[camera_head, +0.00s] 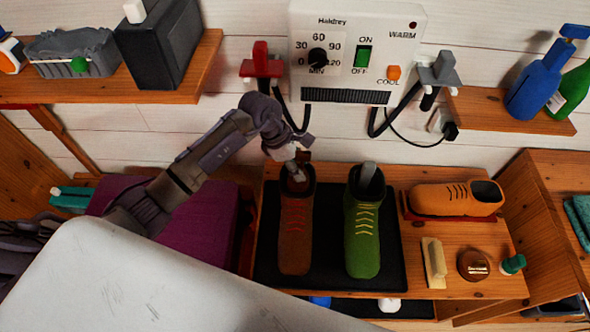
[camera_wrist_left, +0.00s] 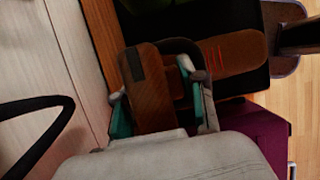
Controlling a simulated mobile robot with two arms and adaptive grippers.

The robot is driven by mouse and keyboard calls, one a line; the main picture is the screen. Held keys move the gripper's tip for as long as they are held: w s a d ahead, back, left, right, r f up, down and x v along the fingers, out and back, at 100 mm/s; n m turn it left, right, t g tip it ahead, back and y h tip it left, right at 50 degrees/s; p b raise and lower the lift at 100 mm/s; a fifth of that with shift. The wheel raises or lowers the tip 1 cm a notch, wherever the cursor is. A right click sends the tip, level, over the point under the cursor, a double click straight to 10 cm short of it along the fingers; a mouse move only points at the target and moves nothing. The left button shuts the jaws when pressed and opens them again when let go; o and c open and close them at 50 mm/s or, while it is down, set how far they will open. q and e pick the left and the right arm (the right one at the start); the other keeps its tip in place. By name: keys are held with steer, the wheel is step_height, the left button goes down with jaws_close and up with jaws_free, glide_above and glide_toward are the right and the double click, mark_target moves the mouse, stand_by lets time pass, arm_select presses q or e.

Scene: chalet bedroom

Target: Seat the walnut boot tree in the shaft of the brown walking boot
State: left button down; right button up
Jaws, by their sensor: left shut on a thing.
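The brown walking boot (camera_head: 295,237) with red laces stands on a black mat (camera_head: 330,262), its shaft opening toward the wall. It also shows in the left wrist view (camera_wrist_left: 238,52). My left gripper (camera_head: 297,168) is over the shaft opening and partly covers it. In the left wrist view its teal-padded fingers (camera_wrist_left: 157,95) are shut on the walnut boot tree (camera_wrist_left: 147,88), a brown block with a dark patch. The boot tree's lower end is at the boot's opening; I cannot tell how deep it sits. My right gripper is not in view.
A green boot (camera_head: 362,235) with a grey piece (camera_head: 368,174) in its shaft stands close to the right. An orange shoe (camera_head: 450,198), a brush (camera_head: 433,262) and a round tin (camera_head: 473,265) are further right. A dryer box (camera_head: 345,85) with black hoses hangs above.

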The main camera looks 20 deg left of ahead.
arm_select(q)
steer(key=shift+d+f, duration=0.15)
steer(key=shift+f, duration=0.8)
steer(key=shift+w+a+f+b, duration=0.1)
steer(key=shift+a+f+b, duration=0.1)
steer(key=shift+f+b, duration=0.1)
steer(key=shift+w+a, duration=0.1)
steer(key=shift+a, duration=0.1)
steer(key=shift+d, duration=0.2)
steer(key=c, duration=0.9)
jaws_free()
steer(key=shift+c, duration=0.2)
steer(key=shift+o, duration=1.4)
steer(key=shift+a+f, duration=0.1)
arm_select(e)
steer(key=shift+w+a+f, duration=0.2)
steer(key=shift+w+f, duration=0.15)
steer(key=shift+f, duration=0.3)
